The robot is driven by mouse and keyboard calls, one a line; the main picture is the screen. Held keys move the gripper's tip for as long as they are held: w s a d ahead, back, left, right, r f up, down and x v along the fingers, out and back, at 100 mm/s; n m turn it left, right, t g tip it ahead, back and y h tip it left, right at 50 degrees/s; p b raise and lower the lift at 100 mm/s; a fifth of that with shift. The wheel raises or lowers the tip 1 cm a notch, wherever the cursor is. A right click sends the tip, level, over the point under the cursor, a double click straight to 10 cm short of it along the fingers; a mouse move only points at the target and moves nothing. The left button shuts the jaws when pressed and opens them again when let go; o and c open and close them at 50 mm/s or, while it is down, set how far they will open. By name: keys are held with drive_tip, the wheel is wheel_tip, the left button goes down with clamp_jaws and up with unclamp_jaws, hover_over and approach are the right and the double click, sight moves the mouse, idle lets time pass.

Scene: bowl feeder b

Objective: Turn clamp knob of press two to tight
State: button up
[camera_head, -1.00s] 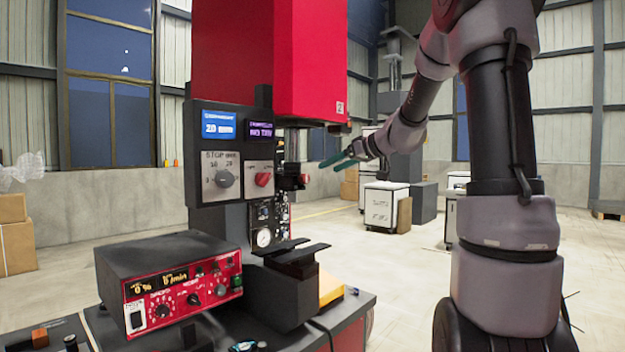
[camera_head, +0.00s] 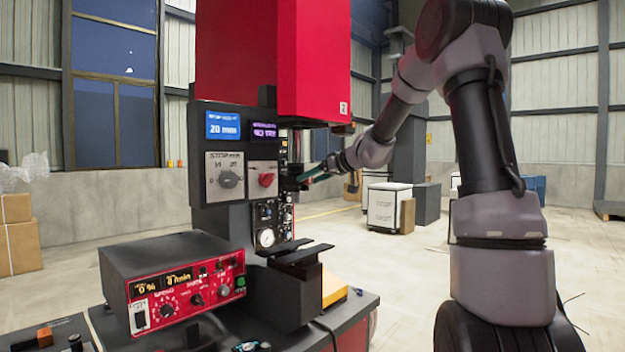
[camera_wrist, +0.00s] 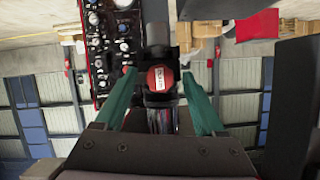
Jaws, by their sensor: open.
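Press two is the red press (camera_head: 318,60) with a small "2" label, left of centre in the head view. In the wrist view its clamp knob (camera_wrist: 161,78), with a round red, white-labelled face on a dark body, sits between my fingertips. My gripper (camera_wrist: 159,74) is open, with one teal finger on each side of the knob. I cannot tell whether either finger touches it. In the head view my gripper (camera_head: 308,176) reaches in from the right to the press column, and its fingers largely hide the knob.
The control panel (camera_head: 215,185) with a grey dial and a red switch is just left of my fingers. A gauge panel (camera_head: 267,225) and a dark work support (camera_head: 285,295) lie below. A red-faced control box (camera_head: 180,285) stands front left.

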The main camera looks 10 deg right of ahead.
clamp_jaws()
drive_tip(key=shift+m, duration=0.3)
drive_tip(key=m+g+y, duration=0.1)
drive_tip(key=m, duration=0.1)
drive_tip(key=shift+w+d+m+y, duration=0.1)
drive_tip(key=shift+d+m+y, duration=0.05)
drive_tip(key=shift+m+y, duration=0.2)
drive_tip(key=m+y, duration=0.2)
drive_tip(key=m, duration=0.1)
drive_tip(key=shift+d+f+g, duration=0.1)
drive_tip(key=shift+g, duration=0.3)
drive_tip(key=m+y, duration=0.2)
drive_tip(key=m, duration=0.1)
drive_tip(key=shift+f+m, duration=0.15)
drive_tip(key=shift+m, duration=0.2)
drive_tip(key=shift+m+t+y, duration=0.3)
drive_tip(key=shift+m+y, duration=0.35)
drive_tip(key=shift+m, duration=1.15)
